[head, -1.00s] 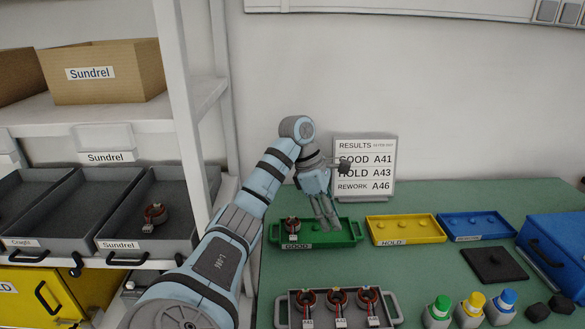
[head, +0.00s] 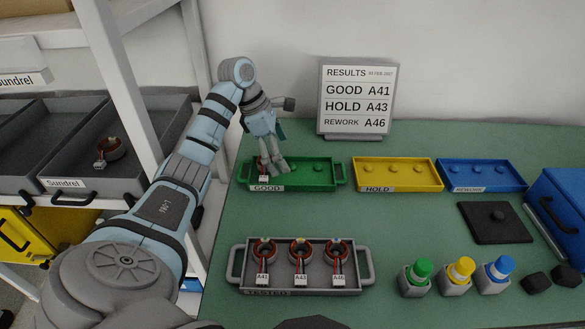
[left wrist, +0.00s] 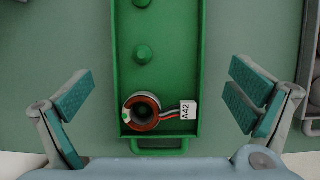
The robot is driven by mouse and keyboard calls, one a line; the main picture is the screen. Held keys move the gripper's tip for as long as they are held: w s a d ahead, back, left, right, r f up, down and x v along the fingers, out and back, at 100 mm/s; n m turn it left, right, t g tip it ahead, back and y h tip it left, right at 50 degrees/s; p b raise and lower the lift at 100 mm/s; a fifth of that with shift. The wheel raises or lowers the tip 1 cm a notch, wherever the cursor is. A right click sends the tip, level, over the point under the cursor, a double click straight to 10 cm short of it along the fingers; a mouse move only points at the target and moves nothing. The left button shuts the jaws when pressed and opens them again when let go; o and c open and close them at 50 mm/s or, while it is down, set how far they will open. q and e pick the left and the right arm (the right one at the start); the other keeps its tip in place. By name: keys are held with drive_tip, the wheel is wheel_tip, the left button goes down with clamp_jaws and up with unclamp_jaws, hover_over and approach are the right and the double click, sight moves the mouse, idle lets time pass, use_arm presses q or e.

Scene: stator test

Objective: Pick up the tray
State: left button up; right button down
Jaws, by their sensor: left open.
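The green tray labelled GOOD (head: 310,185) lies on the bench with a handle at each end. It holds one copper stator (left wrist: 142,112) with an A42 tag at one end and bare pegs along the rest. My left gripper (head: 274,168) is open above that end and partly hides the stator in the head view. In the left wrist view its two fingers stand wide apart on either side of the green tray (left wrist: 187,70), not touching it. The grey TESTED tray (head: 354,283) holds three tagged stators (head: 300,251) nearer the front. My right gripper is not in view.
A yellow HOLD tray (head: 397,186) and a blue REWORK tray (head: 480,188) lie right of the green one. A results sign (head: 357,98) stands behind. A shelf with bins (head: 100,172) is at left.

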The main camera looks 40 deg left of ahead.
sight(295, 174)
use_arm(q)
drive_tip(key=b+x, duration=0.1)
drive_tip(key=x, duration=0.4)
drive_tip(key=shift+w+d, duration=0.15)
drive_tip(key=shift+w, duration=0.05)
drive_tip(key=c, duration=1)
